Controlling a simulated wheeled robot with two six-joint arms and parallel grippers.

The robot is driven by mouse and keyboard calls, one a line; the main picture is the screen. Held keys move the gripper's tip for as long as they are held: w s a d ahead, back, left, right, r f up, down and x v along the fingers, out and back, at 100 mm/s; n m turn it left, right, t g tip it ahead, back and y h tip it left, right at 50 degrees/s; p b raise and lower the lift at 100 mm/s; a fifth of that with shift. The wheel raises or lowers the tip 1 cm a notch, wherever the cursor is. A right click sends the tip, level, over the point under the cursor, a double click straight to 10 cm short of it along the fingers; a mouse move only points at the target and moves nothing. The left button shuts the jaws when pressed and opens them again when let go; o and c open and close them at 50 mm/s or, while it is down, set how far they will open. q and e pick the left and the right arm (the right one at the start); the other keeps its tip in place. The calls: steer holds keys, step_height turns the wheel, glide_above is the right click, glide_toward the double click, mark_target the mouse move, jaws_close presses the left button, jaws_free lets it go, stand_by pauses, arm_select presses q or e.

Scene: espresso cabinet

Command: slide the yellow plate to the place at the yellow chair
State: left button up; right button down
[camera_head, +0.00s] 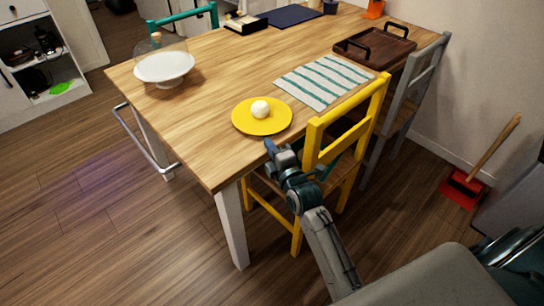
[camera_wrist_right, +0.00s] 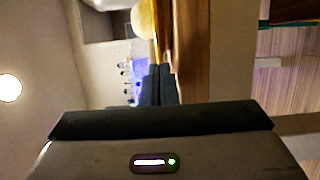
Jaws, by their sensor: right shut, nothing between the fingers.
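The yellow plate (camera_head: 243,122) lies on the wooden table (camera_head: 215,150) near its front edge, with a white ball-like item (camera_head: 260,109) on it. The yellow chair (camera_head: 312,145) stands at the table's near side, just right of the plate. My right gripper (camera_head: 270,148) is shut and empty at the table's front edge, just in front of the plate and left of the chair back. In the right wrist view the shut fingers (camera_wrist_right: 158,85) point at the edge of the yellow plate (camera_wrist_right: 155,45); contact cannot be told. My left gripper is out of view.
A striped cloth (camera_head: 322,82) lies right of the plate, with a brown tray (camera_head: 375,47) beyond it. A white cake stand (camera_head: 164,67) with a clear dome is at the left. A grey chair (camera_head: 411,85) stands right of the yellow one. Bare wood lies left of the plate.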

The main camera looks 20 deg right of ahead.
mark_target(278, 132)
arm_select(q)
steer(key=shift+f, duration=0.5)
arm_select(e)
steer(key=shift+w+d, duration=0.5)
steer(key=shift+w, duration=0.1)
steer(key=shift+d, duration=0.1)
steer(key=w+d+b, duration=0.1)
steer(key=w+d, duration=0.1)
steer(key=w, duration=0.1)
steer(key=shift+d+f, duration=0.1)
steer(key=shift+d, duration=0.25)
steer(key=shift+w+d, duration=0.3)
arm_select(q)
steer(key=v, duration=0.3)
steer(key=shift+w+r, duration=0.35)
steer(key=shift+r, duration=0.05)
arm_select(e)
steer(key=shift+a, duration=0.1)
